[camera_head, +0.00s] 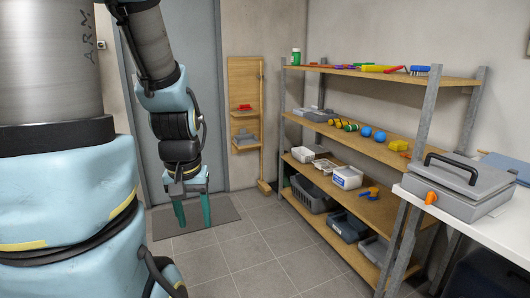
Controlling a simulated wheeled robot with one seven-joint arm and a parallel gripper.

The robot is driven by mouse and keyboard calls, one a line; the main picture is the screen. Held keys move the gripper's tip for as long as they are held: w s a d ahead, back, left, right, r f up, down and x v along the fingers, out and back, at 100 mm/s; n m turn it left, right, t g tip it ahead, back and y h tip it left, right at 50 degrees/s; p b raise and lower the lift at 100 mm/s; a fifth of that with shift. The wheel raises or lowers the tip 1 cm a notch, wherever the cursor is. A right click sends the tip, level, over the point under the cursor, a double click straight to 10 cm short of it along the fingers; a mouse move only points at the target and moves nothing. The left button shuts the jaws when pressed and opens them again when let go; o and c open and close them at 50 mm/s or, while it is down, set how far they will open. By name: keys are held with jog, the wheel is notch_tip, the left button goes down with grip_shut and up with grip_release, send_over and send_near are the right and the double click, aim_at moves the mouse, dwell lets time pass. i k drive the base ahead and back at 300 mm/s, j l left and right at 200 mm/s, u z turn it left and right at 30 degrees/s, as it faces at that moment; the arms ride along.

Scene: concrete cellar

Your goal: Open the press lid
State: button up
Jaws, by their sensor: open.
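The grey press (455,190) sits on the white table at the right. Its flat lid (463,174) looks shut and has a black bar handle on top. An orange knob (431,198) is on its front left corner. My gripper (193,220) hangs pointing down over the floor in front of the door, far left of the press. Its two teal fingers are apart, with nothing visible between them.
A shelf unit (387,153) with wooden boards, tools, balls and bins stands between my gripper and the table (500,228). A broom (262,130) leans at the back wall. The tiled floor (245,258) in the middle is clear.

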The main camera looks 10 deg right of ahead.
aim_at(475, 180)
jog(key=z, duration=1.45)
